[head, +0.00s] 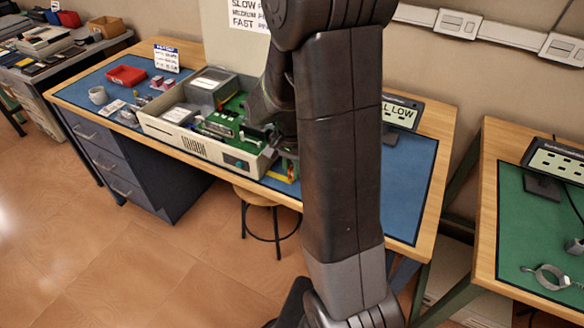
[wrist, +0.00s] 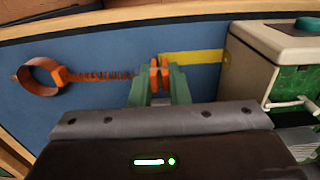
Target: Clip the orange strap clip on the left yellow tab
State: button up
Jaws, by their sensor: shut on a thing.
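The orange strap clip (wrist: 160,74) is pinched between the green fingers of my gripper (wrist: 159,82) in the wrist view. A coiled orange cord (wrist: 105,76) runs left from it to an orange wrist band (wrist: 42,77) on the blue mat. A flat yellow strip (wrist: 200,57), which looks like the yellow tab, shows just behind and right of the clip, reaching toward the computer case. I cannot tell whether clip and strip touch. In the head view a bit of yellow (head: 276,176) shows by the case's front corner; my arm hides the clip.
The open beige computer case (wrist: 268,62) stands close on the right in the wrist view; its green board shows in the head view (head: 228,122). The blue mat (wrist: 95,50) is clear around the cord. A red tray (head: 126,76) and a mug (head: 98,95) stand farther left.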

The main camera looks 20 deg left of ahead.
jog(key=shift+f+b, duration=0.5)
jog(key=shift+f, duration=0.2)
dwell(0.3)
jog(key=o, duration=0.8)
jog(key=shift+o, duration=0.7)
jog(key=shift+o, duration=1.2)
jog(key=shift+r+p, duration=0.55)
jog(key=shift+r, duration=0.1)
jog(key=shift+r+p, duration=2.3)
jog(key=shift+r, duration=0.7)
